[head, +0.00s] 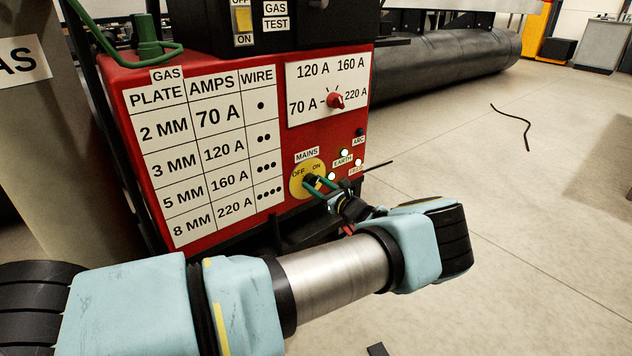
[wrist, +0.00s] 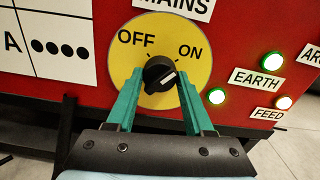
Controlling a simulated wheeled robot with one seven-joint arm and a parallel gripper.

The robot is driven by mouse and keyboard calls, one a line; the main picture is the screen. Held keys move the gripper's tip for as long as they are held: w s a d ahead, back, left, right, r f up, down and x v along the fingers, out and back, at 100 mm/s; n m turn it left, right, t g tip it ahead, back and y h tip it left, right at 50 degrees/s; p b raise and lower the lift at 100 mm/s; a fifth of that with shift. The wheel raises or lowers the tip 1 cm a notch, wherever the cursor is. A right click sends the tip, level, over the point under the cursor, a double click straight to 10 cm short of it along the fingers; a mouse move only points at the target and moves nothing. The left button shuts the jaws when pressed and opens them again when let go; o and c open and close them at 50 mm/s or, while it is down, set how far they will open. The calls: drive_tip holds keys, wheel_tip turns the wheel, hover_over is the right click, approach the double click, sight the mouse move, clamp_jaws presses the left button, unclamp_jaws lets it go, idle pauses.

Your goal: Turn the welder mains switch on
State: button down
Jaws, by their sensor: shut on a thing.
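The welder mains switch is a black knob (wrist: 158,72) on a round yellow plate (wrist: 200,75), marked OFF at upper left and ON at upper right. The plate also shows in the head view (head: 298,186) on the red welder's front, under the MAINS label. My gripper (wrist: 159,78) is shut on the knob, one green finger on each side. In the head view my gripper (head: 316,186) partly covers the plate's right side.
A lamp by the ARC label (head: 359,142) is dark. A red amps dial (head: 336,101) sits above. A grey cylinder (head: 45,130) stands left. The floor (head: 480,200) at right is mostly clear.

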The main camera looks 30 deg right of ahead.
drive_tip(key=shift+m, duration=0.7)
drive_tip(key=shift+c, duration=1.4)
unclamp_jaws()
drive_tip(key=s+d+p, duration=0.2)
drive_tip(key=s, duration=0.8)
drive_tip(key=shift+s, duration=0.3)
